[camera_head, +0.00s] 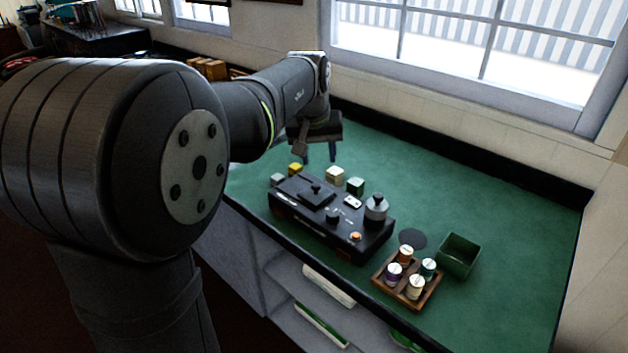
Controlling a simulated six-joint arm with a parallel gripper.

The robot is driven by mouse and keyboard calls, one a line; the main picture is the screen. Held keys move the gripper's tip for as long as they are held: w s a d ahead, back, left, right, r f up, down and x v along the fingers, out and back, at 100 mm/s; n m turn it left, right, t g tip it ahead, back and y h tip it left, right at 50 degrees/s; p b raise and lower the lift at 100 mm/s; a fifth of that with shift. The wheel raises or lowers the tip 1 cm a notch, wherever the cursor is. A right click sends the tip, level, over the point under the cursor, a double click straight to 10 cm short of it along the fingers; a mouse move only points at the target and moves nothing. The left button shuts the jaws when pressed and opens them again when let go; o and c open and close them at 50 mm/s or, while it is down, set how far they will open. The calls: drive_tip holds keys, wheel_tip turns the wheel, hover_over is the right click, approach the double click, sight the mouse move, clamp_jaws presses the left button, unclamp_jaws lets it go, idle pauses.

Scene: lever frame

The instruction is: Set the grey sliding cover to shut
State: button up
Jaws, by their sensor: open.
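A black control box (318,226) stands on the green worktop. A dark grey cover plate (298,190) with a small upright knob lies on the left part of its top. The view is too small to tell how far the cover is slid or whether an opening shows beside it. My gripper (319,154) points down above and behind the box, apart from the cover. Its two fingers are spread, and nothing shows between them.
The box also bears a dial (333,215), a white switch (352,202), a grey round knob (376,208) and an orange button (356,236). Small blocks (335,174) stand behind it. A wooden tray of bottles (408,291) and a green bin (458,256) stand right.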

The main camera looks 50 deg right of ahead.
sight(314, 184)
drive_tip(key=w+d+f, duration=0.1)
drive_tip(key=f, duration=0.3)
drive_tip(key=w+d+f+t, duration=0.1)
drive_tip(key=w+d+f, duration=0.1)
drive_tip(key=f, duration=0.2)
drive_tip(key=w+d+f+t, duration=0.1)
drive_tip(key=w+f, duration=0.1)
drive_tip(key=f, duration=0.2)
drive_tip(key=shift+w+d+f+n, duration=0.2)
drive_tip(key=shift+d+f+n, duration=0.1)
drive_tip(key=shift+f, duration=0.1)
